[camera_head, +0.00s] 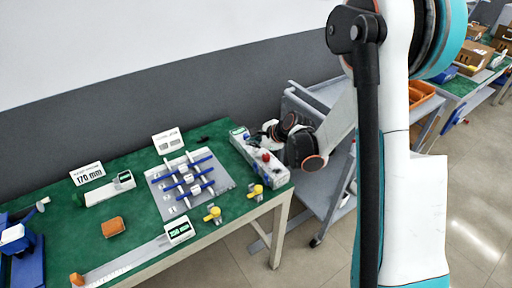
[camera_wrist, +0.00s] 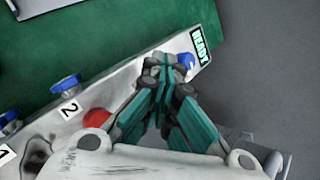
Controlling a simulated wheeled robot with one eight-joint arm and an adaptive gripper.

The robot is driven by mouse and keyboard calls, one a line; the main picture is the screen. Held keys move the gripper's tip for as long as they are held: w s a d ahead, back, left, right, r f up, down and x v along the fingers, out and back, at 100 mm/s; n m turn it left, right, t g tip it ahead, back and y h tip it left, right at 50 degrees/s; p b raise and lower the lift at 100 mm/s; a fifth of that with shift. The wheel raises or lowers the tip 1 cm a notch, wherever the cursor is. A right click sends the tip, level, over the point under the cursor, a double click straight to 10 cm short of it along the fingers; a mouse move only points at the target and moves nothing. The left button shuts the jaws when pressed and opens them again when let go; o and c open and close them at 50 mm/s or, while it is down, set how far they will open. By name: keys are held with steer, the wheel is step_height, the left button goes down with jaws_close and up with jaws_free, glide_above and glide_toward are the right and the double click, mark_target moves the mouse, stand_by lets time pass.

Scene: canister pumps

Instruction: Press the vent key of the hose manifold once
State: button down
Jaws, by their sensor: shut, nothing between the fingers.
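The hose manifold (camera_head: 262,172) is a long white box on the right end of the green table. In the wrist view the manifold (camera_wrist: 130,78) shows a display reading READY (camera_wrist: 200,46), a blue knob by the label 2 (camera_wrist: 66,85), a red round part (camera_wrist: 97,118) and another blue part (camera_wrist: 186,60). Which part is the vent key I cannot tell. My gripper (camera_wrist: 166,62) is shut and empty over the manifold, its tips beside the blue part near the display and partly covering it. Contact is unclear. In the head view my gripper (camera_head: 270,127) is at the manifold's far side.
A plate with blue bars (camera_head: 187,183) lies left of the manifold. Two yellow-topped fittings (camera_head: 256,191) stand near the front edge. A grey cart (camera_head: 318,185) is right of the table. Bare green tabletop shows between the plate and manifold.

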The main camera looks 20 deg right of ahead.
mark_target(255, 149)
steer(key=shift+r, duration=0.15)
steer(key=shift+r+p, duration=0.45)
steer(key=shift+r, duration=0.3)
steer(key=shift+r+p, duration=1.5)
steer(key=shift+r, duration=0.95)
